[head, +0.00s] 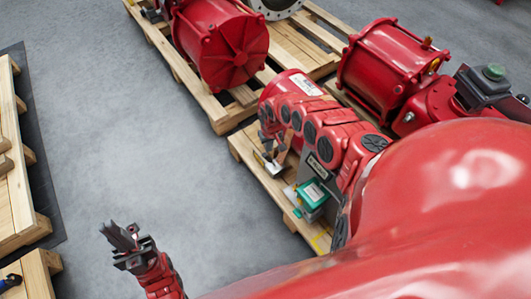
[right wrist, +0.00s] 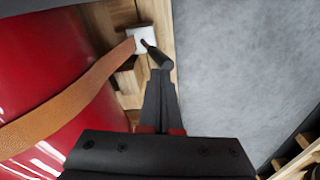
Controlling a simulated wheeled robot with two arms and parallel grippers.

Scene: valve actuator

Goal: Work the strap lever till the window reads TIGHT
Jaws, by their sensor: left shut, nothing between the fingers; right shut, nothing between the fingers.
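A brown strap (right wrist: 75,95) runs over a red cylinder (right wrist: 70,40) to a white ratchet piece (right wrist: 140,38) in the right wrist view. A short dark lever (right wrist: 157,57) sticks out of that piece. My right gripper (right wrist: 161,76) is shut and empty, its fingertips at the lever's near end; I cannot tell whether they touch. In the head view my right gripper (head: 273,148) is just above the white piece (head: 274,168), low beside the red cylinder. No window reading is legible. My left gripper (head: 121,238) is shut and empty over bare floor.
The cylinder rests on a wooden pallet (head: 247,158). A grey and green box (head: 313,193) stands beside my right arm. More red actuators (head: 222,45) sit on pallets behind. Another pallet (head: 17,170) is at the left. The grey floor between is clear.

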